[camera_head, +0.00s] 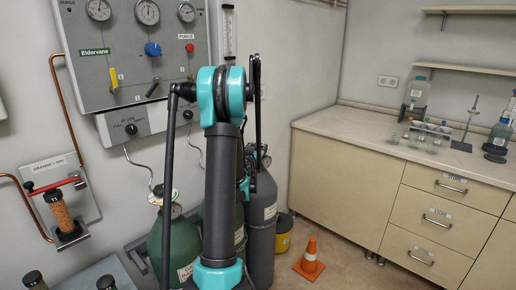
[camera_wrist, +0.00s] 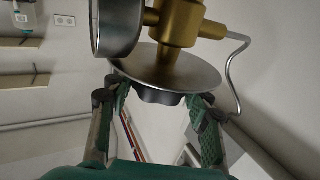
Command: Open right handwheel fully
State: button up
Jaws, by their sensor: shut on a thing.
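In the wrist view, my gripper (camera_wrist: 160,96) has its two green-padded fingers on either side of the dark underside of a round grey metal handwheel (camera_wrist: 190,72), and it is shut on it. The handwheel sits on a brass valve body (camera_wrist: 180,22) beside a round gauge (camera_wrist: 117,25). In the head view, my arm stands in front of the gas cylinders and hides my gripper and the handwheel. A dark grey cylinder (camera_head: 263,215) stands just right of my arm, and a green cylinder (camera_head: 160,245) stands left of it.
A wall panel (camera_head: 130,55) with gauges and knobs is behind the cylinders. A thin bent metal tube (camera_wrist: 232,75) runs close to my right finger in the wrist view. An orange cone (camera_head: 310,260) and a yellow bucket (camera_head: 284,235) stand on the floor before a long cabinet (camera_head: 345,190).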

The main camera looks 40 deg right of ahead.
jog(key=shift+s+d+n+t+y, duration=0.1)
jog(key=shift+s+n+t+y, duration=0.1)
jog(key=shift+n+t+y, duration=1.45)
jog(key=shift+d+n+t+y, duration=0.1)
jog(key=shift+n+t+y, duration=0.65)
jog(key=shift+t+y, duration=0.2)
jog(key=n+t+y, duration=0.1)
jog(key=n+y, duration=0.1)
jog(key=y, duration=0.1)
jog(key=n+t+y, duration=0.1)
jog(key=n+y, duration=0.1)
jog(key=y, duration=0.1)
jog(key=shift+t, duration=0.3)
jog(key=shift+n+y, duration=0.3)
jog(key=o, duration=1.2)
jog(key=s, duration=0.4)
jog(key=s+a, duration=0.1)
jog(key=s, duration=0.3)
jog(key=s+a, duration=0.1)
jog(key=s, duration=0.2)
jog(key=shift+s, duration=0.4)
